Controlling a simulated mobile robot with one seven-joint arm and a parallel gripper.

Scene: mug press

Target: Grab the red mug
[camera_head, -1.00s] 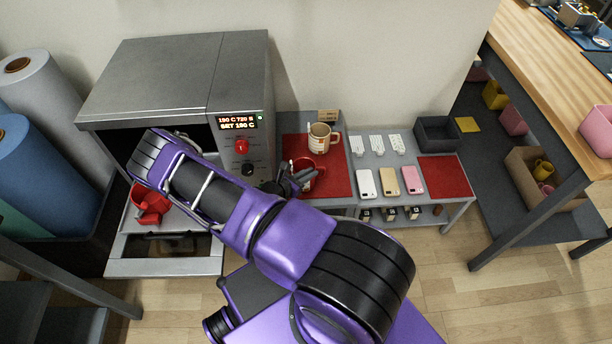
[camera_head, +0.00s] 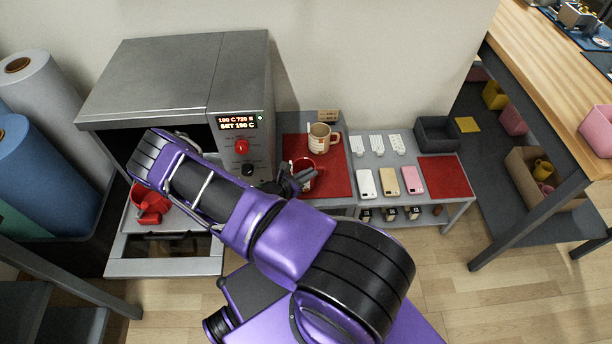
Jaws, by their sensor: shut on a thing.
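The red mug (camera_head: 309,187) stands upright at the left part of the red mat, just in front of a white mug with a brown and orange print (camera_head: 320,138). My gripper (camera_head: 302,179) is at the red mug's near side, its dark fingers shut on it. The fingers and my purple arm partly hide the mug, so the exact grip point is hard to see.
A grey press oven (camera_head: 170,75) with a lit display stands to the left, its front open, with a red part (camera_head: 151,203) on its tray. A dark bin (camera_head: 437,133) stands behind.

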